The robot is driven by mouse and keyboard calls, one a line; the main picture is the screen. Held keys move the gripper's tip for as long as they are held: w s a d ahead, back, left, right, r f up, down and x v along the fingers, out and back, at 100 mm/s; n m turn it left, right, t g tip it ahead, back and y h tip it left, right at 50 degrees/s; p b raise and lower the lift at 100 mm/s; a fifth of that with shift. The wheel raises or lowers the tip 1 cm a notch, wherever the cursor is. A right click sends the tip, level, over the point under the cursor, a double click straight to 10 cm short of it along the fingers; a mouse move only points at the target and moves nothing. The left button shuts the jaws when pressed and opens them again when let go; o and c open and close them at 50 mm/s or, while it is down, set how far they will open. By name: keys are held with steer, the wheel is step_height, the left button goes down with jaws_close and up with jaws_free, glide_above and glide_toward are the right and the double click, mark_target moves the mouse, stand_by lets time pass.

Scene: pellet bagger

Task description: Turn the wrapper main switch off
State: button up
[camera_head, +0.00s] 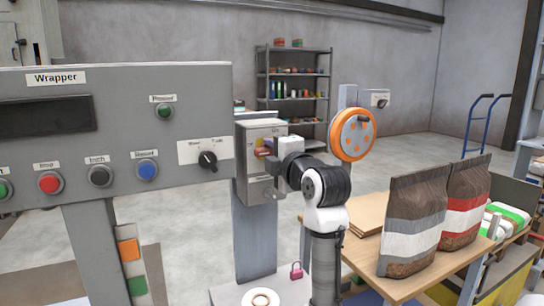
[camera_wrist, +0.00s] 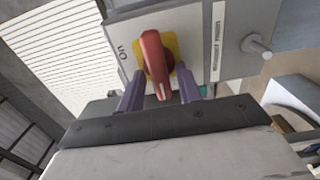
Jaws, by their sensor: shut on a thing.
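The wrapper main switch has a red handle (camera_wrist: 154,62) on a yellow plate (camera_wrist: 170,43), set on the face of a grey switch box (camera_wrist: 200,30). In the head view the grey box (camera_head: 246,178) is right of the Wrapper panel, and my gripper (camera_head: 273,148) reaches it from the right, covering part of the switch. In the wrist view my gripper (camera_wrist: 158,90) has one dark purple finger on each side of the red handle and is shut on it. The handle runs nearly upright in that view, slightly tilted. Some lettering shows left of the plate.
The Wrapper panel (camera_head: 100,130) carries push buttons and a black selector knob (camera_head: 208,160). A pink padlock (camera_head: 296,271) and a ring-shaped roll (camera_head: 260,299) lie below the box. Brown bags (camera_head: 412,225) stand on a wooden table at right. An orange disc (camera_head: 352,135) stands behind my arm.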

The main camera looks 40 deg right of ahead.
stand_by(0.3)
steer(key=o, duration=0.6)
steer(key=b+v, duration=0.1)
steer(key=v, duration=1.2)
steer(key=shift+s+b, duration=0.3)
steer(key=shift+s, duration=0.1)
steer(key=shift+f, duration=0.1)
